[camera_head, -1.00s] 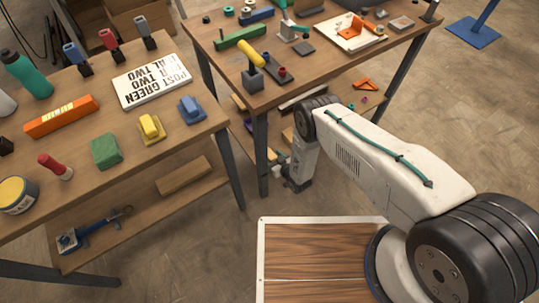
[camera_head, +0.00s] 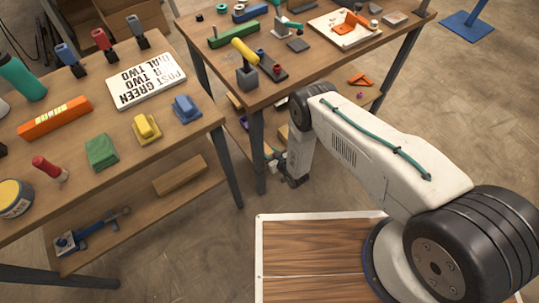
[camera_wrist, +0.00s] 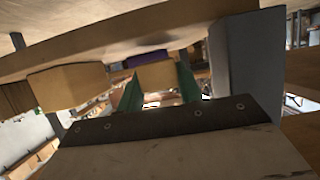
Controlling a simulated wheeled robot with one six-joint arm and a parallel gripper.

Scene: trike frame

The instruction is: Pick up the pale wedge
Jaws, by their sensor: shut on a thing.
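In the wrist view a pale tan block (camera_wrist: 157,75) sits between the two green fingers of my gripper (camera_wrist: 160,90), which is shut on it. I take it as the pale wedge; only its near side shows, so its full shape is not clear. In the head view my gripper (camera_head: 277,164) is low beside the far table's lower shelf, small and partly hidden by my arm. The wedge cannot be made out there.
In the wrist view another tan block (camera_wrist: 68,85) is left of my gripper, a purple thing (camera_wrist: 147,59) lies behind the held block, and a grey table leg (camera_wrist: 242,65) stands close right. The far table's top (camera_head: 315,62) is above; the near table (camera_head: 205,122) stands left.

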